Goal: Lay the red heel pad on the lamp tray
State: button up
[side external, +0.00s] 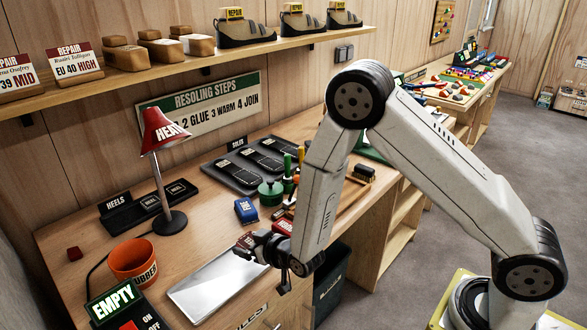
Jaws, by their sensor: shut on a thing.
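My gripper (258,248) is low over the bench, at the right end of a flat silver tray (205,291), which I take for the lamp tray. It is shut on a small dark red piece (245,243), which looks like the red heel pad; the dark fingers hide much of it. The piece is near the tray's far right corner, and I cannot tell its height above the tray. The visible part of the tray is bare. The red heat lamp (163,132) stands behind and left of the tray.
An orange rubber cup (134,262) and an EMPTY sign (115,300) stand left of the tray. A small red block (74,254) lies farther left. The heels rack (150,205), soles rack (248,170), blue box (246,210) and green pot (271,192) are behind.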

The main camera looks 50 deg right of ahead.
jog(key=shift+f, duration=1.5)
jog(key=shift+f, duration=0.15)
jog(key=o, duration=0.9)
jog(key=shift+o, duration=0.2)
jog(key=shift+r, duration=0.2)
jog(key=v, duration=1.2)
jog(key=shift+d, duration=0.1)
